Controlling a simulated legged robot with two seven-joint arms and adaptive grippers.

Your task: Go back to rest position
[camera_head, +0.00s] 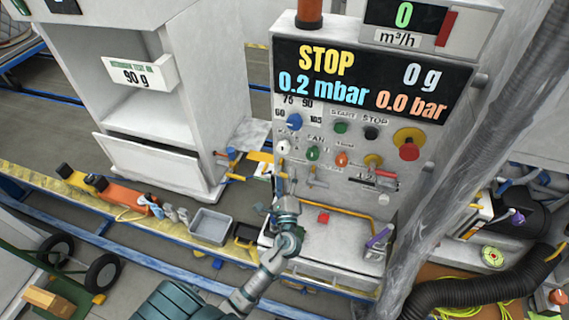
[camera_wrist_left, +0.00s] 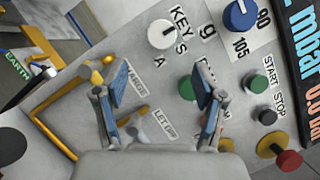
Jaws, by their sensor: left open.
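My left gripper (camera_head: 282,183) reaches up in front of the lower left of the control panel (camera_head: 345,170) in the head view. In the left wrist view the gripper (camera_wrist_left: 160,108) has its two blue-padded fingers spread apart, with nothing held between them. The panel face lies beyond the fingertips. A yellow-orange lever (camera_wrist_left: 142,115) shows between the fingers; I cannot tell any contact. A white key knob (camera_wrist_left: 162,33) and a blue dial (camera_wrist_left: 240,14) are above the fingers. My right gripper is not in view.
The panel also has a red emergency button (camera_head: 409,151) and a ledge (camera_head: 335,232) below. A grey bin (camera_head: 210,226) and tools sit to the left. A thick grey column (camera_head: 455,130) stands to the right, with a black hose (camera_head: 475,295) lower right.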

